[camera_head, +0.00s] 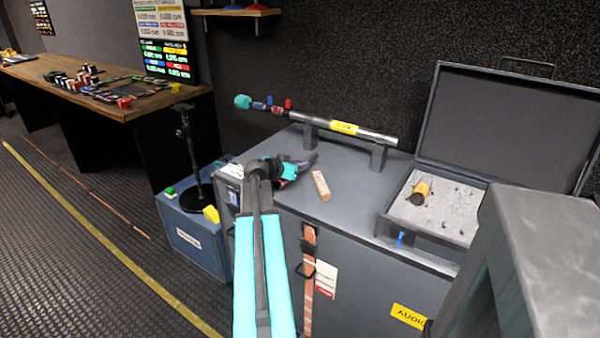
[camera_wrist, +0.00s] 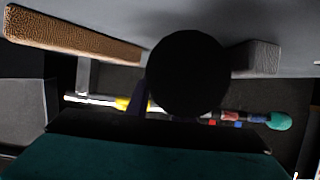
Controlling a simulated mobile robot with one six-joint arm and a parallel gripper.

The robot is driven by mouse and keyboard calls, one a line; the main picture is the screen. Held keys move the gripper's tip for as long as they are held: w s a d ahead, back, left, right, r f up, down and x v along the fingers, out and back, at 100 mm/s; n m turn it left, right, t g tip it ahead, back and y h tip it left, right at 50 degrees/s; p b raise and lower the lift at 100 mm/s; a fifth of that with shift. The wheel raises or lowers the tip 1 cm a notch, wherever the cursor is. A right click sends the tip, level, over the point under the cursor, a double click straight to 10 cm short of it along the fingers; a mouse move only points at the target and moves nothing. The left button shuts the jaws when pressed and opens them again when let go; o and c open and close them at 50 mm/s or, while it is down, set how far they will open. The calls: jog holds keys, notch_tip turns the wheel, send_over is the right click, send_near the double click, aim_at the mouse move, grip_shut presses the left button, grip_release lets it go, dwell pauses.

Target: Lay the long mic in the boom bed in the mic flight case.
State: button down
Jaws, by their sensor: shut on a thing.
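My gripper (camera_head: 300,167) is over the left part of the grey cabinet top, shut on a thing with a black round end. That end (camera_wrist: 188,73) fills the middle of the wrist view and hides most of the fingers. It may be the long mic, but its length is hidden in both views. The mic flight case (camera_head: 433,238) stands open at the right of the cabinet top, its lid tilted back. Its grey foam (camera_head: 450,208) holds an orange cylinder with a black end (camera_head: 421,193). The boom bed is not clearly visible.
A pole with a yellow label (camera_head: 343,128) rests on two supports behind my gripper; it also shows in the wrist view (camera_wrist: 125,103). A brown block (camera_head: 321,186) lies between gripper and case. A grey body (camera_head: 550,250) blocks the lower right.

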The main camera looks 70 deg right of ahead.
aim_at(281, 179)
jog(key=shift+f, duration=1.5)
jog(key=shift+f, duration=0.15)
jog(key=c, duration=1.8)
grip_release()
jog(key=shift+r, duration=0.25)
jog(key=shift+v, duration=6)
jog(key=shift+f, duration=0.15)
